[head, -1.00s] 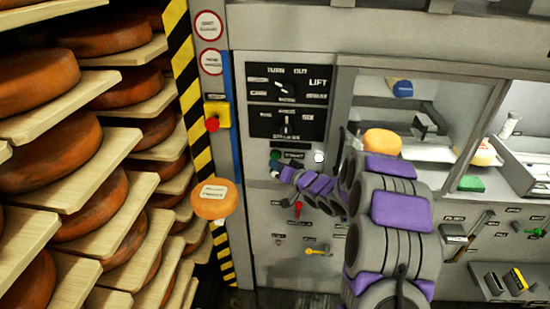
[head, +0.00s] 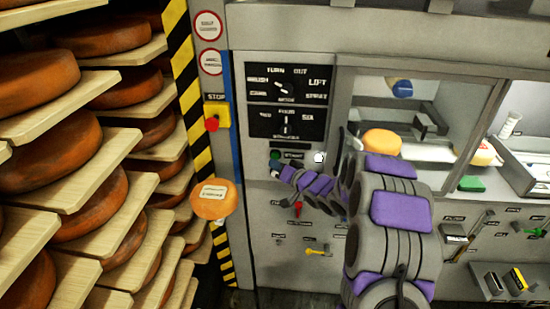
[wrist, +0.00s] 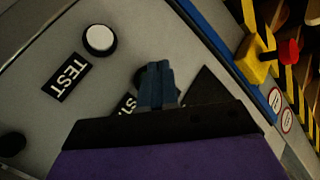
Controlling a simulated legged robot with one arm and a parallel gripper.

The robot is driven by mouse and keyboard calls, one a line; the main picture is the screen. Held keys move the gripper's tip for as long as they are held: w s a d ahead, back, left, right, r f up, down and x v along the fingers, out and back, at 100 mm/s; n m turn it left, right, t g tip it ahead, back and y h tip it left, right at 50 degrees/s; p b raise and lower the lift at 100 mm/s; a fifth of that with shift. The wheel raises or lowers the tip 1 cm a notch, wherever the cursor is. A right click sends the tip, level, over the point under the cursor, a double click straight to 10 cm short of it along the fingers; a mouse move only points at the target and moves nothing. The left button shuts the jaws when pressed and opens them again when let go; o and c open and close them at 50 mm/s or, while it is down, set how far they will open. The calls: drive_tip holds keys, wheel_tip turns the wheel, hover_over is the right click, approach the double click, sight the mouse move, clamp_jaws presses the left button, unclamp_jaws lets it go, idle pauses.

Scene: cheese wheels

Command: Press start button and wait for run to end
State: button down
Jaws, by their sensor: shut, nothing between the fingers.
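The green start button (head: 275,155) is on the grey control panel, left of a dark label (head: 293,155). In the wrist view, my shut blue-grey fingers (wrist: 155,72) are in front of the panel, beside a dark round button (wrist: 138,78). They partly hide a label (wrist: 127,103). I cannot tell whether the fingertips touch the button.
A yellow stop box (head: 217,114) with a red button is left of the panel. Shelves of cheese wheels (head: 80,145) fill the left side. An orange cheese-shaped sign (head: 213,199) hangs near the striped post. A window (head: 400,110) shows a cheese wheel (head: 382,142) inside.

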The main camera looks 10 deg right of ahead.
drive_tip(key=shift+w+d+r+p, duration=0.15)
drive_tip(key=shift+w+p, duration=0.15)
drive_tip(key=shift+p, duration=0.5)
